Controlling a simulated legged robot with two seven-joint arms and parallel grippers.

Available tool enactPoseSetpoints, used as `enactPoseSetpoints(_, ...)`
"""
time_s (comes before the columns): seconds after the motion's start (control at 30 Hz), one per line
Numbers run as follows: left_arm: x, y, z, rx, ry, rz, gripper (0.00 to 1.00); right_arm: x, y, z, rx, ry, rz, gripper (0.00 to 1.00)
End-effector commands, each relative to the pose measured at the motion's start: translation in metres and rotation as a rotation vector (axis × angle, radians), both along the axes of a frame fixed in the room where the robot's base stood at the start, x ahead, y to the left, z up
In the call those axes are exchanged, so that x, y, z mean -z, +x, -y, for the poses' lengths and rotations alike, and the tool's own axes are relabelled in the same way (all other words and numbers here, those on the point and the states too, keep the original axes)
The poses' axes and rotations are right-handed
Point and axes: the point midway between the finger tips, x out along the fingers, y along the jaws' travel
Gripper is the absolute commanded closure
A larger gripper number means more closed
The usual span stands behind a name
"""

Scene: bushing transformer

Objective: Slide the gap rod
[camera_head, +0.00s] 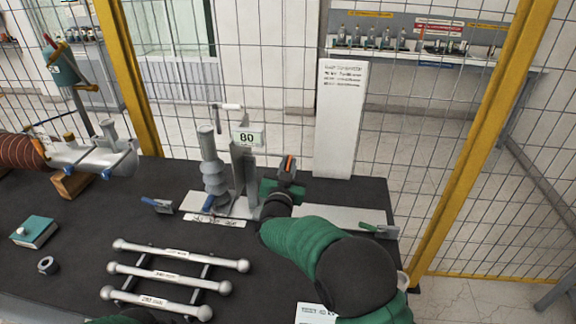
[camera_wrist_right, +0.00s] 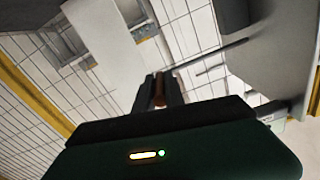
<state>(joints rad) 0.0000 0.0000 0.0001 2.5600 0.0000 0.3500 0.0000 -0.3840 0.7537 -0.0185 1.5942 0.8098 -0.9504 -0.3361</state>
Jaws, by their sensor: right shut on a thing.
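A grey ribbed bushing (camera_head: 213,165) stands upright on a light metal base plate (camera_head: 345,214) on the dark table. Beside it is an upright grey plate with a sign reading 80 (camera_head: 247,138). A short pale rod (camera_head: 228,106) lies level near the bushing's top. My right gripper (camera_head: 287,165) is to the right of the sign, above the base plate. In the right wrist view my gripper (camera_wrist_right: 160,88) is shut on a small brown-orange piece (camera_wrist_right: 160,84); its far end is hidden. I cannot tell which part it belongs to.
Several labelled ball-ended rods (camera_head: 180,250) rest on a rack at the front. A white text panel (camera_head: 340,118) stands behind the base plate. Small clamps (camera_head: 158,205) sit at the base plate's ends. A teal box (camera_head: 35,232) and tape roll (camera_head: 47,265) lie left. Wire fencing encloses the back.

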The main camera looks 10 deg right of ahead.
Motion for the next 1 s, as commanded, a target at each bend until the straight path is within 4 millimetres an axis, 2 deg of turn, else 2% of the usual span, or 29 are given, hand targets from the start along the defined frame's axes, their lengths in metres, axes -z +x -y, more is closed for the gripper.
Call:
enactPoseSetpoints(0.3,0.023,0.000,0.000,0.000,0.000,0.000,1.00,-0.001,-0.014,0.061,0.007,-0.002,0.010,1.00)
enactPoseSetpoints(0.4,0.025,0.000,0.000,0.000,0.000,0.000,1.00,-0.002,-0.018,0.073,0.006,0.000,0.008,1.00)
enactPoseSetpoints(0.73,0.024,0.000,0.000,0.000,0.000,0.000,1.00,-0.004,-0.019,0.075,0.005,-0.001,0.007,1.00)
enactPoseSetpoints(0.77,0.024,0.000,0.000,0.000,0.000,0.000,1.00,-0.004,-0.019,0.075,0.005,-0.001,0.007,0.82)
enactPoseSetpoints(0.8,0.024,0.000,0.000,0.000,0.000,0.000,1.00,-0.003,-0.018,0.075,0.004,-0.001,0.006,0.77)
enactPoseSetpoints(0.9,0.024,0.000,0.000,0.000,0.000,0.000,1.00,-0.003,-0.019,0.074,0.004,0.000,0.004,0.64)
enactPoseSetpoints(1.0,0.025,0.000,0.000,0.000,0.000,0.000,1.00,-0.002,-0.019,0.074,0.003,0.000,0.004,0.64)
